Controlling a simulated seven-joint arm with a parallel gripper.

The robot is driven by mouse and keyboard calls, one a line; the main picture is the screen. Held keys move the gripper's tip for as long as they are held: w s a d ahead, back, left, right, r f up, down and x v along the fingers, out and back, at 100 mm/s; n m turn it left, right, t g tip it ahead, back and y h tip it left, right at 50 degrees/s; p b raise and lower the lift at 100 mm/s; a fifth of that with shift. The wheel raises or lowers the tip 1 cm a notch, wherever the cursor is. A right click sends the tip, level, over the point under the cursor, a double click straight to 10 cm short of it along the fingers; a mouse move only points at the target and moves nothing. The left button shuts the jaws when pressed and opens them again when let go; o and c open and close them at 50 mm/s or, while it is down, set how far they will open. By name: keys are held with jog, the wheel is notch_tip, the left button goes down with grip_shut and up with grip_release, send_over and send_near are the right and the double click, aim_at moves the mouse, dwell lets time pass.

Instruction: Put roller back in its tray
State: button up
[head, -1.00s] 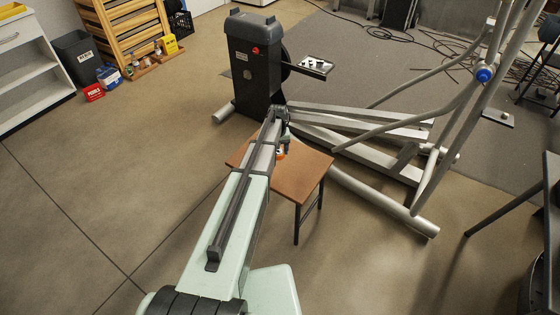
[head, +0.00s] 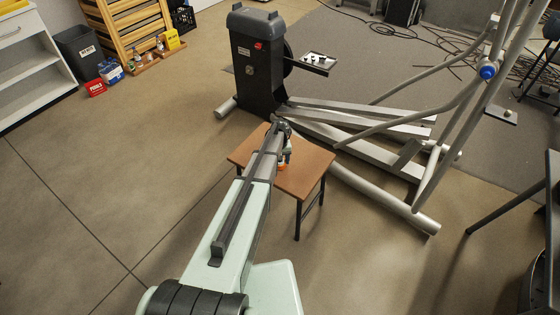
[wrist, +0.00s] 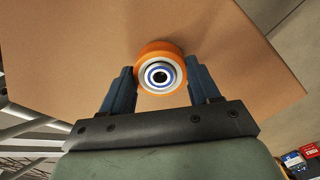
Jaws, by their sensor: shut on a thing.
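My gripper (wrist: 162,88) is shut on an orange roller (wrist: 160,54) with a white and blue ringed hub and a dark centre. The roller sits between the two fingertips over the brown top of a small table (wrist: 60,45). I cannot tell whether it touches the tabletop. In the head view, my gripper is over the table, and a bit of the orange roller (head: 282,166) shows below it.
The elliptical's housing (head: 258,65) stands behind the table. Its silver rails and poles (head: 385,190) fill the space to the right. A wooden rack (head: 130,30), a bin (head: 77,50) and a white shelf unit stand at far left. The left floor is clear.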

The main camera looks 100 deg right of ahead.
jog(key=shift+f, duration=0.25)
jog(key=o, duration=1.1)
notch_tip(320, 180, up, 12)
jog(key=shift+r, duration=0.2)
